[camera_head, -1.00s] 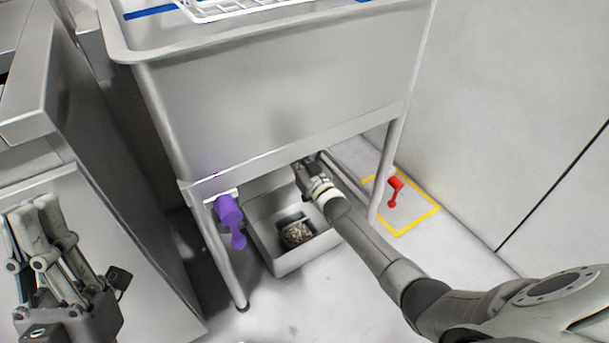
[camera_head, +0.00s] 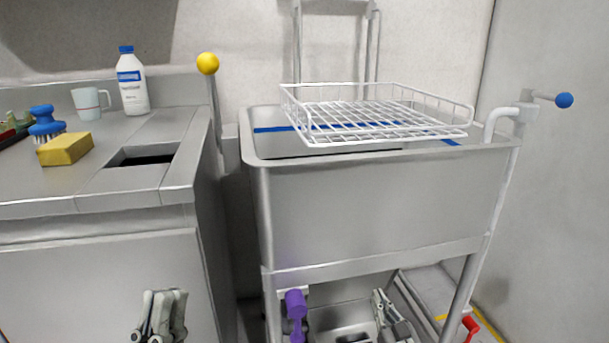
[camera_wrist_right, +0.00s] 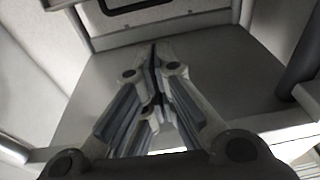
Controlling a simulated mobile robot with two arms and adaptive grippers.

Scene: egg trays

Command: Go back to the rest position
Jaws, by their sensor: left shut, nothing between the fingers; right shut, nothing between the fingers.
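My left gripper (camera_head: 163,312) is shut and empty, low in the head view in front of the cabinet at left. My right gripper (camera_head: 381,300) is low under the sink (camera_head: 370,205), near its right legs, and the picture cuts off its arm below. In the right wrist view the right gripper (camera_wrist_right: 156,50) is shut with nothing between its fingertips. A grey surface, which I cannot identify for sure, lies beyond the fingers there.
A white wire basket (camera_head: 375,112) rests over the sink. A purple handle (camera_head: 296,305) hangs under it and a red handle (camera_head: 470,324) is at lower right. The left counter (camera_head: 40,180) holds a yellow sponge (camera_head: 65,149), a blue brush (camera_head: 46,120), a mug (camera_head: 90,103) and a bottle (camera_head: 132,85).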

